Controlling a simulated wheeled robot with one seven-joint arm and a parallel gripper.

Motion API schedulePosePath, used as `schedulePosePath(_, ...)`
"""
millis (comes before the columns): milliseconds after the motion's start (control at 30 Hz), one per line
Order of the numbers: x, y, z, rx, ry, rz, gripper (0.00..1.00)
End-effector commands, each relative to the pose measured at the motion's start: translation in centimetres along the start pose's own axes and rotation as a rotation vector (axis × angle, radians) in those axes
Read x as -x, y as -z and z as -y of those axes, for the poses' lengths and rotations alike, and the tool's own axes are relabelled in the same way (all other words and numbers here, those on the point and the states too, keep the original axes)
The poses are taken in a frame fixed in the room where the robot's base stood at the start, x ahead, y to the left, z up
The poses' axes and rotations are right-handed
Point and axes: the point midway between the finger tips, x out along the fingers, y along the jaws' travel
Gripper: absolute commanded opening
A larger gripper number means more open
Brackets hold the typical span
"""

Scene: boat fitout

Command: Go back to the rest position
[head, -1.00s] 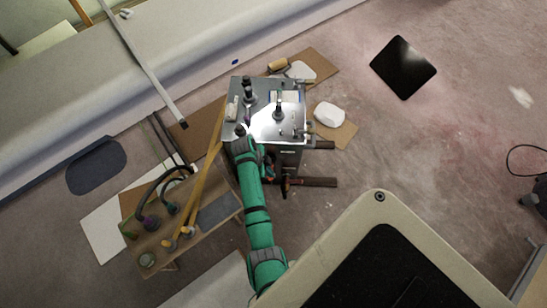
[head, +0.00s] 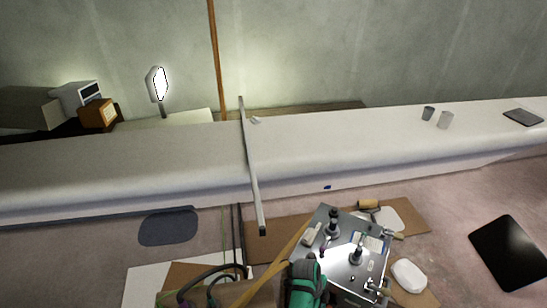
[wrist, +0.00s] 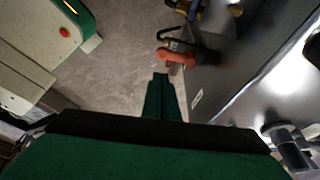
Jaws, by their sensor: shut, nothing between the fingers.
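My gripper (wrist: 163,98) shows in the wrist view as a dark green shape with its fingers shut together and nothing between them. It is beside the metal side of the work stand, above the floor. In the head view my green arm reaches up from the bottom edge to the stand (head: 345,246); the fingers cannot be made out there. An orange-red handled tool (wrist: 182,54) is just beyond the fingertips in the wrist view, apart from them as far as I can tell.
The stand top holds several small fittings. A long white hull (head: 110,175) crosses behind it, with a grey bar (head: 252,175) leaning over. A black panel (head: 510,252) lies on the floor at right. A wooden bench (head: 232,295) with hoses is at lower left.

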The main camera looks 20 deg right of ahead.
Motion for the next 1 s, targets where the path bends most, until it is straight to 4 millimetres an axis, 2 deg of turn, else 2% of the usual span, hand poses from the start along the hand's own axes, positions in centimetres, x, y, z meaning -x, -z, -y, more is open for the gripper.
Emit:
schedulePosePath(167, -0.8, 0.1, -0.5, 0.042, 0.028, -0.002, 0.0)
schedulePosePath(267, -1.9, -0.1, -1.4, 0.138, 0.094, -0.005, 0.0)
schedulePosePath(433, -3.9, -0.4, -3.6, 0.38, 0.261, -0.012, 0.0)
schedulePosePath(600, -4.5, -0.6, -6.3, 0.621, 0.433, -0.028, 0.0)
schedulePosePath(767, -3.8, -1.0, -9.5, 0.84, 0.596, -0.05, 0.0)
schedulePosePath(1000, -0.2, -2.0, -15.3, 1.14, 0.852, -0.093, 0.0)
